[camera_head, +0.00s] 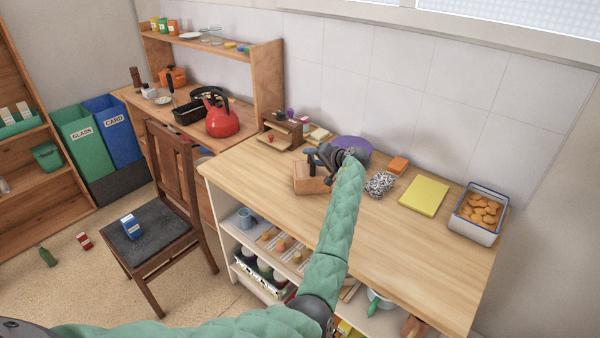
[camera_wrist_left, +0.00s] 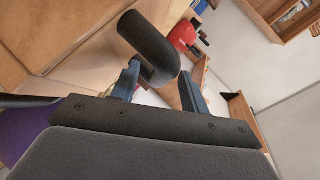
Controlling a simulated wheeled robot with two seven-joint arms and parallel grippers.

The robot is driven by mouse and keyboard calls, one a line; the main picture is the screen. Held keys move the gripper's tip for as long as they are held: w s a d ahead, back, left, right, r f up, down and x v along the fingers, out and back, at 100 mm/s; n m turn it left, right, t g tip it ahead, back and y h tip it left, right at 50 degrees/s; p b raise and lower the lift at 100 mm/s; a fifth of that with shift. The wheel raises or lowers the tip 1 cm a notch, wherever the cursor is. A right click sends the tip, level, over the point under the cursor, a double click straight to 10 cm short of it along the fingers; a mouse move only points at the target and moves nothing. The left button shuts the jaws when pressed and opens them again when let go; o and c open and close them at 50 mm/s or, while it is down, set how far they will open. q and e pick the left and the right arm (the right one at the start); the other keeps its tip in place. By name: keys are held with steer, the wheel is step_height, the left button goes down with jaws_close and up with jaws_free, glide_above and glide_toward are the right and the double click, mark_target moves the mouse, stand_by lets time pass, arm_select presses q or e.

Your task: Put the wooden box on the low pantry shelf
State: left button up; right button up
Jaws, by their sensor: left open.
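A light-brown wooden box (camera_head: 309,184) sits on the worktop near its back left, partly hidden by my left gripper. My left gripper (camera_head: 318,160) is open just above and beside it. In the left wrist view the open fingers (camera_wrist_left: 163,92) show, with a dark rounded cylinder (camera_wrist_left: 148,48) between or just beyond them; I cannot tell whether they touch it. A wooden surface, probably the box (camera_wrist_left: 40,35), fills the upper left there. My right gripper is not in view. A tall wooden shelf unit (camera_head: 28,190) stands at the far left; I cannot tell whether it is the pantry.
The worktop (camera_head: 265,180) also holds a purple plate (camera_head: 352,144), a yellow pad (camera_head: 424,195) and a tub of biscuits (camera_head: 478,214). Loaded open shelves lie under it. A chair (camera_head: 150,245) and blue and green bins (camera_head: 112,130) stand left. Small items lie on the floor.

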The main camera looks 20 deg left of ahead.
arm_select(q)
steer(key=shift+d, duration=0.1)
steer(key=c, duration=0.9)
jaws_close()
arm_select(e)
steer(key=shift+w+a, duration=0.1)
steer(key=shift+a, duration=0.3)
